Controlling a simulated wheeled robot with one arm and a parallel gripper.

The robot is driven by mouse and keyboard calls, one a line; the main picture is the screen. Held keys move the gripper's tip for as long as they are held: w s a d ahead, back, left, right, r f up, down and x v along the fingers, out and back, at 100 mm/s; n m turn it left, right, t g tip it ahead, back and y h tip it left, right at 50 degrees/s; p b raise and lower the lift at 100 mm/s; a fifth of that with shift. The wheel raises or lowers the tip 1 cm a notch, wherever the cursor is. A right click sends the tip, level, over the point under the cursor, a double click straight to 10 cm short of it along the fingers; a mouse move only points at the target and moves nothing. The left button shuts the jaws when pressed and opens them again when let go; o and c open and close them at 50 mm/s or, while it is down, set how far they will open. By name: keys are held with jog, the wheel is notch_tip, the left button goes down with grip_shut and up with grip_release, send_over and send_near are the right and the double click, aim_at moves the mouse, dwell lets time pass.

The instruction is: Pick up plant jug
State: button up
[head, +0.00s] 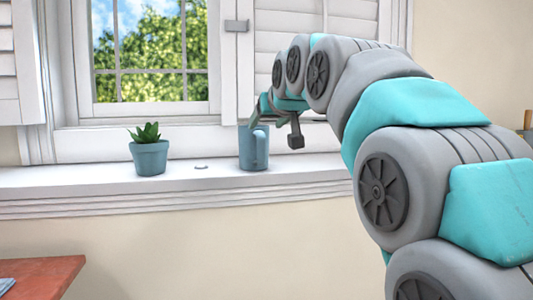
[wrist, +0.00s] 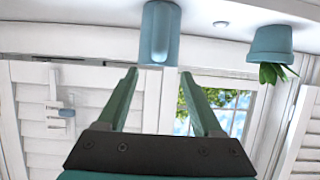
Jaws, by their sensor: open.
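A blue-grey jug (head: 248,152) stands upright on the white window sill, its handle facing my head camera. In the wrist view, which is upside down, the jug (wrist: 160,32) is at the top centre, just beyond the fingertips. A blue-grey pot with a green succulent (head: 149,152) stands on the sill to the left of the jug; it also shows at the upper right of the wrist view (wrist: 271,42).
A small light object (head: 201,167) lies on the white sill (head: 100,187) between the pot and jug. The window (head: 150,50) and white shutters (head: 283,20) stand behind. A reddish table corner (head: 45,275) is at the lower left.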

aim_at(261, 131)
jog(key=shift+p+x, duration=0.5)
jog(key=shift+x, duration=3.3)
jog(key=shift+d, duration=0.1)
grip_shut()
